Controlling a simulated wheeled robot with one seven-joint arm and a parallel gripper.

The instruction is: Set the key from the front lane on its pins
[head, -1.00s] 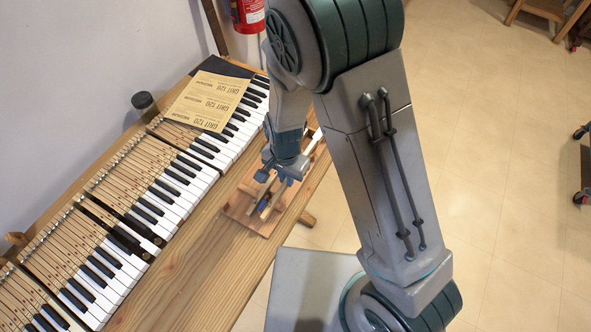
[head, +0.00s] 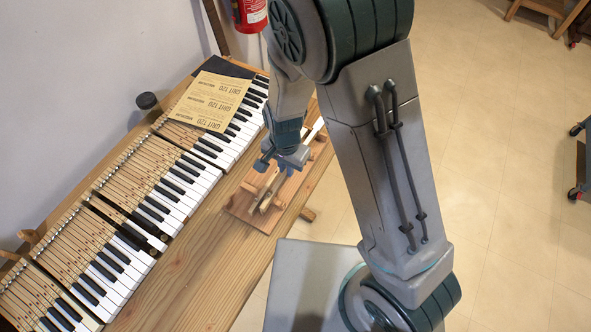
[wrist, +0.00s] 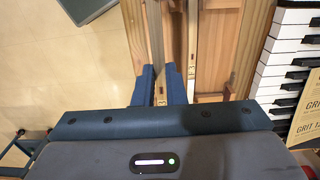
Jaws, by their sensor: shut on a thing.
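My gripper (head: 277,172) is over the wooden tray (head: 240,207) on the bench's right side. In the wrist view its two blue fingers (wrist: 160,88) are shut on a pale wooden key (wrist: 155,35), which runs away from me between them. A second key (wrist: 193,40) lies parallel just to its right in the tray. How high the held key is above the tray is hard to tell. The keyboard (head: 165,205) stands to the left, with a dark gap (head: 118,217) in its key row. Pins inside the gap are too small to make out.
Sandpaper sheets (head: 213,100) lie on the keyboard's far part. A dark round pot (head: 147,101) stands behind it. A strip of bare bench (head: 195,245) lies between keyboard and tray. A fire extinguisher (head: 249,14) is at the back wall.

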